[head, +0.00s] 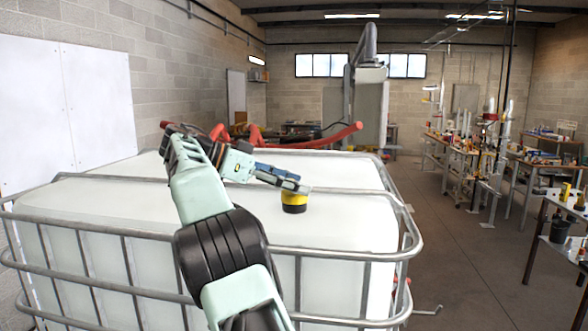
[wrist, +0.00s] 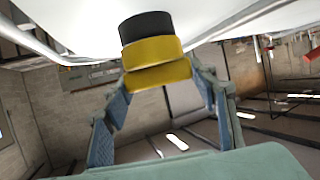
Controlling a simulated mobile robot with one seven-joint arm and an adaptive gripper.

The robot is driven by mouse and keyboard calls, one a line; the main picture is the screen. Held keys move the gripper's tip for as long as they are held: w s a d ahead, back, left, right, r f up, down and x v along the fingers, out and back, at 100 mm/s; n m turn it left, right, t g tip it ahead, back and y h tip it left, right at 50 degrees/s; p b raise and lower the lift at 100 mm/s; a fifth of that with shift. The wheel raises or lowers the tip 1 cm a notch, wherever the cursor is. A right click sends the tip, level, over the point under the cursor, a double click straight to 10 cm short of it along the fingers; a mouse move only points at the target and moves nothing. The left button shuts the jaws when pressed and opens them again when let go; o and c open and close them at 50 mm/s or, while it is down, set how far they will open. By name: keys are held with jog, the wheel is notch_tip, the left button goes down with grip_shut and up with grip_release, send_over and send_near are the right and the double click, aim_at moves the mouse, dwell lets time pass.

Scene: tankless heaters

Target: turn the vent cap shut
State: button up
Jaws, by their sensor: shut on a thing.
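The vent cap (head: 294,197) is a short yellow cylinder on a black collar (head: 295,209), standing on the white tank top (head: 350,222). My gripper (head: 299,186) reaches it from the left, just above the tank. In the wrist view, which is tipped over, the yellow cap (wrist: 153,52) shows two stacked yellow parts, with the black collar (wrist: 145,25) against the white surface. My gripper's fingers (wrist: 160,84) sit on both sides of the cap's outer end and are shut on it. The head view partly hides the cap's upper edge behind the fingers.
A metal tube cage (head: 355,256) surrounds the tank, its rails close below my arm. A red bent pipe (head: 325,139) lies behind the tank. Workbenches (head: 520,160) with tools stand at right. The floor (head: 450,250) between is clear.

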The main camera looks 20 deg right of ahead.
jog(key=shift+m+g+p, duration=0.4)
jog(key=shift+p, duration=0.05)
jog(key=o, duration=1.2)
jog(key=shift+d, duration=0.1)
jog(key=shift+f+n+t+b, duration=0.2)
jog(key=shift+n+t+b, duration=0.1)
jog(key=shift+b, duration=0.5)
